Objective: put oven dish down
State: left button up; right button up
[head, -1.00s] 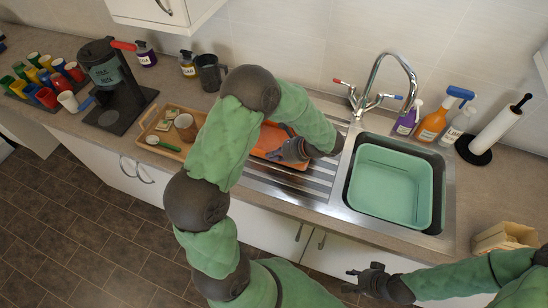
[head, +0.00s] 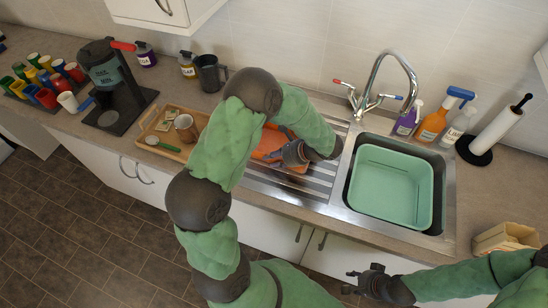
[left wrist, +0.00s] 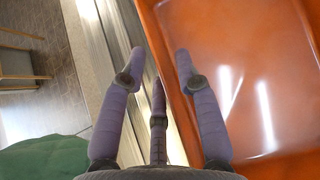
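The orange oven dish (head: 267,146) sits on the steel draining board (head: 318,185) left of the sink, partly hidden behind my left arm. My left gripper (head: 290,155) is at the dish's right side. In the left wrist view, its fingers (left wrist: 158,62) are spread apart, one over the glossy inside of the dish (left wrist: 240,75) and one outside its wall. The dish's edge runs between them, and I see no finger pressed on it. My right gripper (head: 352,282) is empty, with its fingers apart, in front of the counter at lower right.
A mint green basin (head: 392,185) fills the sink, below the tap (head: 385,75). A wooden tray (head: 168,150) with a cup lies left of the dish. Bottles (head: 432,122) and a paper roll (head: 495,132) stand right of the tap. A wooden basket (head: 505,237) is at far right.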

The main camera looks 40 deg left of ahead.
pick_arm(q)
jog(key=p+v, duration=0.1)
jog(key=v, duration=1.1)
pick_arm(e)
jog(key=shift+r, duration=0.8)
pick_arm(q)
jog(key=shift+s+p, duration=0.1)
jog(key=shift+p, duration=0.2)
pick_arm(e)
jog(key=shift+r, duration=0.1)
